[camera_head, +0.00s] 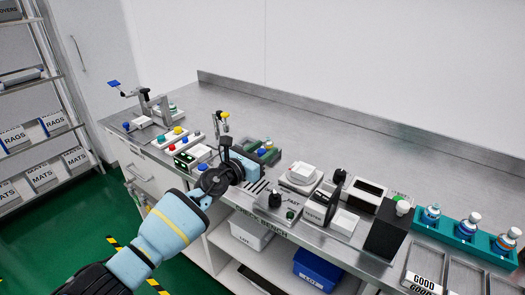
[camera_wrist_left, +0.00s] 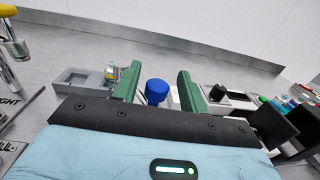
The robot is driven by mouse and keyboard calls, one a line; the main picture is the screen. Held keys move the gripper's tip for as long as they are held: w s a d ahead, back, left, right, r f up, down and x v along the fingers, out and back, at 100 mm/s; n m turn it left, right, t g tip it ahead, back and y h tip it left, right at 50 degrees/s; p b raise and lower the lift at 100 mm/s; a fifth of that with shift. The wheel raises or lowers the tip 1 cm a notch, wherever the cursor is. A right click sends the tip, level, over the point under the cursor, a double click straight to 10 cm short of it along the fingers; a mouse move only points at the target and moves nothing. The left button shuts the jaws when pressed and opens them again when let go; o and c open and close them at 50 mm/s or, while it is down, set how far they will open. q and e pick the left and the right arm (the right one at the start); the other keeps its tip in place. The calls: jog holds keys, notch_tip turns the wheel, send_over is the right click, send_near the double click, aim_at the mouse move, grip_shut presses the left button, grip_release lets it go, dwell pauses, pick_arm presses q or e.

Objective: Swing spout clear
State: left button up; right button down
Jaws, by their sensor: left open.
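The spout (camera_head: 223,126) is a thin metal tap with a yellow part at its top, standing upright on the bench behind my left wrist. In the left wrist view the metal spout (camera_wrist_left: 17,48) is cut off at the left edge, outside my fingers. My left gripper (camera_head: 265,151) is over the bench to the right of the spout, apart from it. Its green fingers (camera_wrist_left: 158,88) are open. A blue knob (camera_wrist_left: 157,92) shows between them; I cannot tell whether they touch it. The spout's base is partly hidden by my arm in the head view.
A grey tray (camera_wrist_left: 78,80) with a small bottle lies left of my fingers in the wrist view. Coloured-button boxes (camera_head: 180,140) stand left of my gripper. A white scale (camera_head: 301,174) and a tester stand right. The bench's back strip (camera_head: 330,115) is clear.

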pick_arm(q)
jog(key=shift+a, duration=0.1)
pick_arm(e)
jog(key=shift+w, duration=0.1)
pick_arm(q)
jog(key=shift+s+a+r, duration=0.1)
jog(key=shift+s+a, duration=0.05)
jog(key=shift+s, duration=0.1)
jog(key=p+v, duration=0.3)
jog(key=v, duration=0.4)
pick_arm(e)
jog(key=shift+t, duration=0.4)
jog(key=w+r, duration=0.1)
jog(key=r, duration=0.1)
jog(key=w+r, duration=0.1)
jog(key=r, duration=0.1)
jog(key=shift+w+d, duration=0.35)
pick_arm(q)
jog(key=shift+s, duration=0.1)
pick_arm(e)
jog(key=shift+f, duration=0.1)
